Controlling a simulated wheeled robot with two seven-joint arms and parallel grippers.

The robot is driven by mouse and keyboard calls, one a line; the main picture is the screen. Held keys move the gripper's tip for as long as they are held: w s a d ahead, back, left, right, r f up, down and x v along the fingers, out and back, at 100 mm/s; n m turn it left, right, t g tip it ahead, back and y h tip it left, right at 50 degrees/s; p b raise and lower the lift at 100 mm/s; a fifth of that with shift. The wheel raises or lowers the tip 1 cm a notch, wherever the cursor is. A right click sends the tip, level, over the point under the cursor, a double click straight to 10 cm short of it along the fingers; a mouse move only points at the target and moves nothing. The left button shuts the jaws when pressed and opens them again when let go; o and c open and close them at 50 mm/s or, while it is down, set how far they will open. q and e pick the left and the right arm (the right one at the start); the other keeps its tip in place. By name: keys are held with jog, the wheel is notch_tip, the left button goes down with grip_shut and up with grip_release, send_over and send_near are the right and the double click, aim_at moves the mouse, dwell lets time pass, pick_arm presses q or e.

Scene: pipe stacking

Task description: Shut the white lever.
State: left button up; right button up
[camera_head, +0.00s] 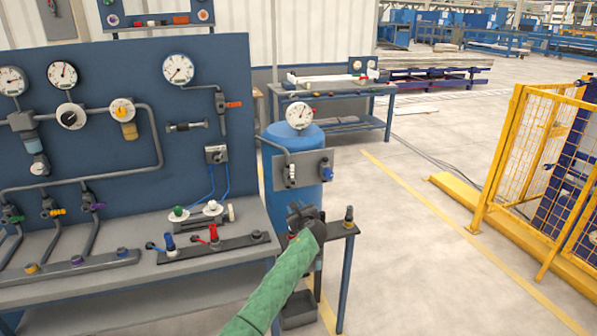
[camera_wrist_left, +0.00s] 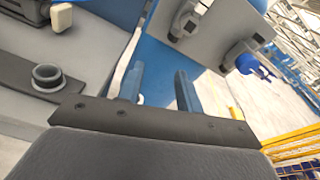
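The white lever (camera_head: 291,173) is on the left part of a grey plate (camera_head: 308,160) in front of a blue tank. My left gripper (camera_head: 303,210) is just below the plate in the head view. Its two blue fingers (camera_wrist_left: 160,72) are apart with nothing between them, short of the white lever. My right gripper is not in view.
The blue tank (camera_head: 298,140) with a gauge (camera_head: 299,115) stands behind the plate. A workbench (camera_head: 150,262) with red and blue valves is at left, below a blue gauge panel (camera_head: 200,120). A yellow fence (camera_head: 530,150) stands at right, with open floor between.

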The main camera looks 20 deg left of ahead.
aim_at(293, 171)
pick_arm(q)
jog(key=w+a+r+m, duration=0.1)
jog(key=w+r, duration=0.2)
jog(key=w+a+r+m+t+p, duration=0.1)
jog(key=w+r, duration=0.2)
jog(key=w, duration=0.1)
jog(key=w+a+r+m+y+p, duration=0.1)
jog(key=w+a+r, duration=0.1)
jog(key=w+r, duration=0.1)
jog(key=shift+w+r+t, duration=0.2)
jog(key=shift+w+t, duration=0.1)
jog(key=shift+x, duration=0.8)
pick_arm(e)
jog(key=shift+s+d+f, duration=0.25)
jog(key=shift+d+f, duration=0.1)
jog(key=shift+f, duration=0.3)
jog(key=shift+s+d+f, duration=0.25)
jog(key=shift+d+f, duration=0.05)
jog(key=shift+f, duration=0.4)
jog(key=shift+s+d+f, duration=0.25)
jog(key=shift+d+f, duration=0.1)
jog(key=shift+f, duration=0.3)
pick_arm(q)
grip_shut()
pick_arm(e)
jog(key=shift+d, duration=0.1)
